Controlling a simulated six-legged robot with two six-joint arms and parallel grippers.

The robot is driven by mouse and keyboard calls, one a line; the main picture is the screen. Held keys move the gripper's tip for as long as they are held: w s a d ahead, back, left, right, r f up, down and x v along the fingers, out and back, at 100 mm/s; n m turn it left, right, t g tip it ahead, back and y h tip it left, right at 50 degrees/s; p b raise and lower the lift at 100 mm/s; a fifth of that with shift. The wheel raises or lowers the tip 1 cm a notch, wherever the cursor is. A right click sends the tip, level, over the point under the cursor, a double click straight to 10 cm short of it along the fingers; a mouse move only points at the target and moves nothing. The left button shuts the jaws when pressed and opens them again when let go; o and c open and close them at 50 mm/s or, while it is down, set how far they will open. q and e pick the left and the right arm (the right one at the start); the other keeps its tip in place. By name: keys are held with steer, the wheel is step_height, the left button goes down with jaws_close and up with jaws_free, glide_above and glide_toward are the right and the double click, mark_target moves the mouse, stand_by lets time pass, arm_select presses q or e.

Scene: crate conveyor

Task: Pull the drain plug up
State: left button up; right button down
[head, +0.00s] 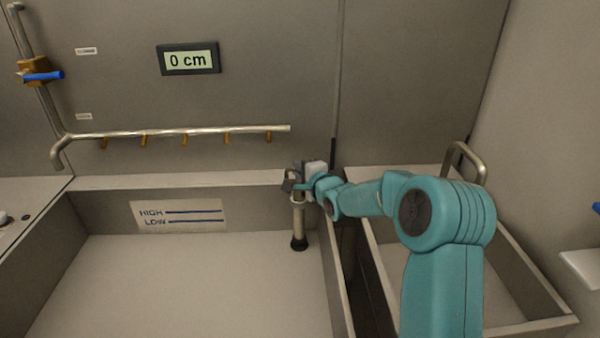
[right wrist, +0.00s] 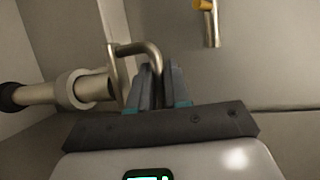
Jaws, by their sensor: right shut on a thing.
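The drain plug is an upright metal standpipe (head: 298,222) with a black foot (head: 299,243) at the floor of the left tank, near its back right corner. I cannot tell whether the foot is seated or slightly raised. In the right wrist view the pipe (right wrist: 38,94) has a pale collar and a bent metal handle (right wrist: 138,48) at its top. My right gripper (head: 293,186) is at the pipe's top; in the wrist view its fingers (right wrist: 160,85) are shut on the handle. The fingers hide part of the handle. My left gripper is not in view.
The left tank (head: 328,270) looks empty, with a HIGH/LOW label (head: 180,216) on its back wall. A display (head: 188,59) reads 0 cm. A spray pipe (head: 190,131) with several nozzles runs above the tank. A second basin (head: 540,275) with a metal handle behind lies right.

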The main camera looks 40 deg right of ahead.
step_height(320, 180, up, 3)
steer(key=shift+f, duration=0.1)
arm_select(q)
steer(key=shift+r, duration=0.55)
arm_select(e)
steer(key=c, duration=1.4)
jaws_free()
steer(key=shift+c, duration=0.2)
steer(key=shift+s, duration=0.25)
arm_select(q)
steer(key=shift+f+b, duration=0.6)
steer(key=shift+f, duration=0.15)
arm_select(e)
steer(key=v, duration=1.5)
steer(key=shift+s+a, duration=0.2)
steer(key=shift+s, duration=0.15)
